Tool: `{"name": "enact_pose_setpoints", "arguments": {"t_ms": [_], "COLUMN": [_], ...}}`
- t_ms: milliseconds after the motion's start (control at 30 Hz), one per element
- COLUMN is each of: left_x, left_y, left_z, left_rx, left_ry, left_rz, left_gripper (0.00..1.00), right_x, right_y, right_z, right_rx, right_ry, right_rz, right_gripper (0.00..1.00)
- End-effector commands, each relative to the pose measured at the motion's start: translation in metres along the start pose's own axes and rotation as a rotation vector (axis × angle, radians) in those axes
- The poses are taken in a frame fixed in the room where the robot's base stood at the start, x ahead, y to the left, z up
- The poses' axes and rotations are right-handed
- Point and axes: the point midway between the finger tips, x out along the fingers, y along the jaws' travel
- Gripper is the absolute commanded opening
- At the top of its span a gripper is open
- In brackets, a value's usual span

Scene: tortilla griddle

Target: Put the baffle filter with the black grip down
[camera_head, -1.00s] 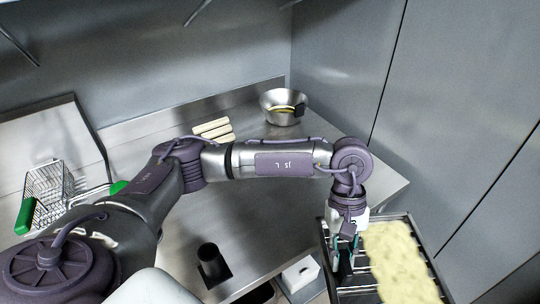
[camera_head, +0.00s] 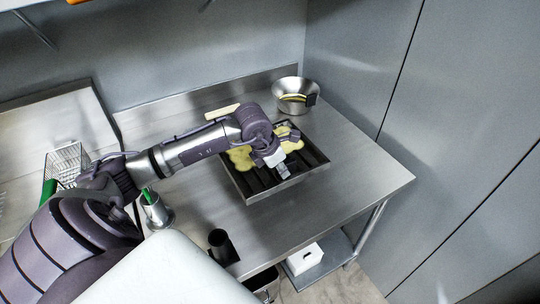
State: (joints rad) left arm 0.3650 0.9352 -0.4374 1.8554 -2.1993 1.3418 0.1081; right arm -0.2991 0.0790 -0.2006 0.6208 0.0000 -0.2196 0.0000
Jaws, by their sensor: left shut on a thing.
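The baffle filter (camera_head: 254,183) is a dark slatted tray with a metal rim, with patches of yellow grease on it. It lies roughly flat at the middle of the steel table (camera_head: 345,190), and I cannot tell whether it rests on the top or hangs just above it. My left gripper (camera_head: 283,170) is shut on it at the front right part. The grip itself is mostly hidden by the gripper. My left arm covers part of the filter's back. My right gripper does not show.
A metal cup (camera_head: 160,215) and a black cup (camera_head: 218,243) stand at front left. A wire basket (camera_head: 68,162) is at far left. The table's right end is clear.

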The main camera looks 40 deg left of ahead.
Motion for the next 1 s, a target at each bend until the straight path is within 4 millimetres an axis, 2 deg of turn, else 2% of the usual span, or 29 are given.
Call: {"name": "enact_pose_setpoints", "arguments": {"t_ms": [33, 200, 400, 567, 800, 1000], "left_x": [0.013, 0.035, 0.048, 0.053, 0.084, 0.084], "left_y": [0.014, 0.049, 0.074, 0.078, 0.077, 0.077], "left_z": [-0.004, -0.008, -0.010, -0.013, -0.026, -0.026], "left_rx": [-0.004, -0.002, 0.002, 0.004, 0.002, 0.004], "left_ry": [-0.001, -0.004, -0.005, -0.004, -0.002, -0.003], "left_rz": [0.005, 0.002, 0.001, -0.001, -0.002, 0.000], "left_gripper": [0.00, 0.00, 0.00, 0.00, 0.00, 0.00], "right_x": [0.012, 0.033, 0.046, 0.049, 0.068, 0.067], "right_y": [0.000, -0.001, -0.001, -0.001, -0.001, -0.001], "right_z": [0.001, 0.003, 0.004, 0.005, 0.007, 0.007], "right_rx": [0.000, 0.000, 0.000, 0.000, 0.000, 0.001], "right_ry": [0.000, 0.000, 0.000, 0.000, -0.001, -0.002], "right_rz": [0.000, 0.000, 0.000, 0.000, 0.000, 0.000], "right_gripper": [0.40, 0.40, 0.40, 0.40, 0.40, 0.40]}}
